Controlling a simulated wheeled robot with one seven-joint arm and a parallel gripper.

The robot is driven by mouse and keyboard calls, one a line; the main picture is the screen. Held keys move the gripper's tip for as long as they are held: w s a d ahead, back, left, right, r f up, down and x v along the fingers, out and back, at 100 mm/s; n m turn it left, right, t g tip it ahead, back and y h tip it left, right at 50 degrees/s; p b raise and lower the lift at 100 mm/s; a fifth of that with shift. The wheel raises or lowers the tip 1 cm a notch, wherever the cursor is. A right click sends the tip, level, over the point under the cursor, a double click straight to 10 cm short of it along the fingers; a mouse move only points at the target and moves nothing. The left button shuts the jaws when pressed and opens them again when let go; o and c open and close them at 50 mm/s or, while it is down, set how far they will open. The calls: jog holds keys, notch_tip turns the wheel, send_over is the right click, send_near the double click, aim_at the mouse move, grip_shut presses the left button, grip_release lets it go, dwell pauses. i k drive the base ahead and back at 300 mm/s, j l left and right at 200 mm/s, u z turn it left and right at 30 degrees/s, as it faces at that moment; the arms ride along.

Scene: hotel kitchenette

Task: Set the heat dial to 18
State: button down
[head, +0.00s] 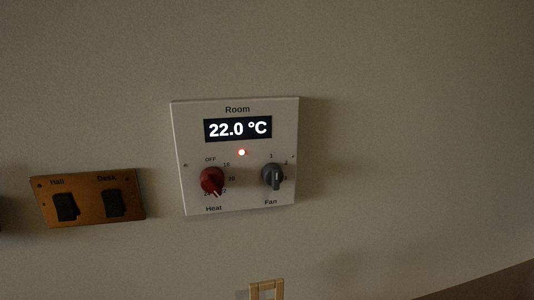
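The red heat dial (212,181) is at the lower left of the white Room panel (237,198) on the wall. A light pointer mark shows at its lower edge, toward the bottom and slightly right. The scale around the dial shows OFF and small numbers; some are partly hidden by the knob and too small to read surely. My gripper is not in view.
A dark grey fan dial (272,177) sits close to the right of the heat dial. A brass plate (89,208) with two dark switches labelled Hall and Desk is to the left. A tan wall plate (266,290) shows below. The wall above and right is bare.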

aim_at(212, 178)
jog(key=i+l+u, duration=0.1)
jog(key=l+u, duration=0.45)
jog(key=l, duration=0.2)
jog(key=u, duration=1.55)
jog(key=i+l, duration=0.05)
